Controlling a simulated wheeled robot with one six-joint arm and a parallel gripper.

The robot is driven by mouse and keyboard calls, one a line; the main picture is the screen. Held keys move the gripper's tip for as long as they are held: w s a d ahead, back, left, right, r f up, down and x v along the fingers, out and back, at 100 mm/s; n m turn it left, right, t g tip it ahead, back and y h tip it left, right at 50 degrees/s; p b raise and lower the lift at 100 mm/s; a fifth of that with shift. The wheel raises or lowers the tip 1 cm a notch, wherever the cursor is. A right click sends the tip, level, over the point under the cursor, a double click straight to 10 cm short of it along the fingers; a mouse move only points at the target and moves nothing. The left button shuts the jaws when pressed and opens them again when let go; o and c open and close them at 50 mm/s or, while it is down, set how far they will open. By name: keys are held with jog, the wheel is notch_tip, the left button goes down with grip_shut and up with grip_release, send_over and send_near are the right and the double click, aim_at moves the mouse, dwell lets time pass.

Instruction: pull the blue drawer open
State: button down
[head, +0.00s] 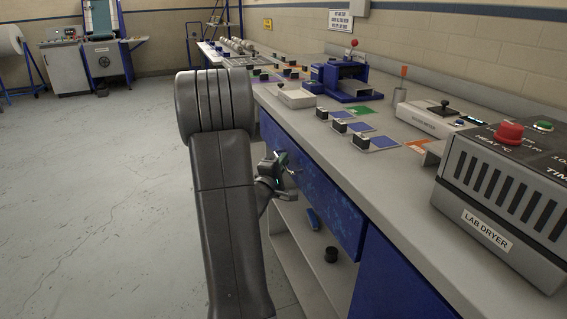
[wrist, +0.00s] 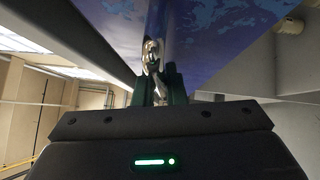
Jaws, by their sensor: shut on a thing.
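The blue drawer (head: 325,200) has a long mottled blue front under the grey bench top. It looks close to flush with the bench edge; I see no clear gap. My gripper (head: 282,168) is at the drawer front, partly behind my arm. In the wrist view, my gripper's dark green fingers (wrist: 160,84) are shut on a shiny metal bar handle (wrist: 153,48). The mottled blue drawer front (wrist: 220,40) fills the top of that view.
The grey bench top (head: 310,130) overhangs just above. The lab dryer (head: 500,200) stands on the bench at right. The floor (head: 100,200) at left is clear.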

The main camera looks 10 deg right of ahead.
jog(key=s+a+p, duration=0.2)
jog(key=a+p, duration=0.2)
jog(key=a, duration=0.8)
jog(key=s+a+p, duration=0.3)
jog(key=a+p, duration=0.2)
jog(key=a, duration=0.8)
jog(key=shift+a+p, duration=0.2)
jog(key=shift+p, duration=0.1)
jog(key=c, duration=1.5)
grip_release()
jog(key=p+v, duration=0.1)
jog(key=v, duration=1.2)
jog(key=shift+s+a+f, duration=0.1)
jog(key=shift+s+a, duration=0.15)
jog(key=shift+s, duration=0.05)
jog(key=b+x, duration=0.1)
jog(key=x, duration=1.3)
jog(key=shift+d, duration=0.15)
